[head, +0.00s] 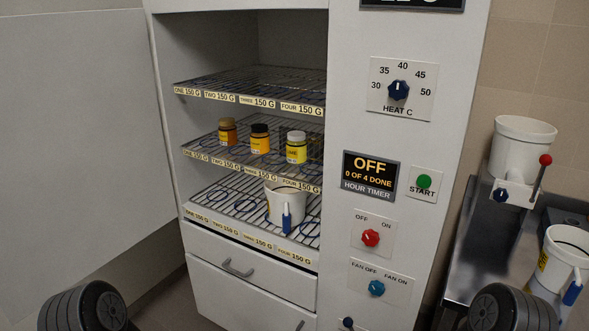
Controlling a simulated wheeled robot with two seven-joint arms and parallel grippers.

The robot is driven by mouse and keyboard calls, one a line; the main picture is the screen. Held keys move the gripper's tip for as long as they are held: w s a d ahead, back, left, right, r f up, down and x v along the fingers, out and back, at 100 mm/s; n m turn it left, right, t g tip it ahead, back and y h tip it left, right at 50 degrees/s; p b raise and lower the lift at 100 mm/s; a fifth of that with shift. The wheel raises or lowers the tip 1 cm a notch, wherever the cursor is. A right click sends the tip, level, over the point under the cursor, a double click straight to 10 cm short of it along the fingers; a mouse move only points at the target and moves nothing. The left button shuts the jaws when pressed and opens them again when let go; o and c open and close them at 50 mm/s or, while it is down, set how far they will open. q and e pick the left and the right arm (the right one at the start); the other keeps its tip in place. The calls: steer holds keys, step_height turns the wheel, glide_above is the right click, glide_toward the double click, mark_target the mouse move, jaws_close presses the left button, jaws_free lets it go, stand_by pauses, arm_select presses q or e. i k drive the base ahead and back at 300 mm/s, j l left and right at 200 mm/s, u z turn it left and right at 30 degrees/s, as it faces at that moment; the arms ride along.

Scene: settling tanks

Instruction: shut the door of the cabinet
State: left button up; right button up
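The cabinet (345,150) is tall and pale grey, and its shelf bay is open to view. Its door (80,130) is a large plain grey panel that stands wide open, swung out to the left of the bay. No handle shows on the visible face of the door. Dark ribbed parts of my two arms show at the bottom left and bottom right edges. Neither gripper's fingers are in view. Nothing of mine is seen touching the door.
Wire shelves hold several yellow-labelled jars (260,139) and a white tub (287,203), all within the bay. Drawers (245,285) are below. A steel bench (478,245) with white buckets (520,148) stands at the right. Nothing visible stands between door and bay.

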mark_target(86, 178)
steer(key=j+u, duration=0.1)
steer(key=j, duration=0.8)
steer(key=i+j+u, duration=0.1)
steer(key=j, duration=0.8)
steer(key=j+u, duration=0.1)
steer(key=j, duration=0.8)
steer(key=i, duration=0.05)
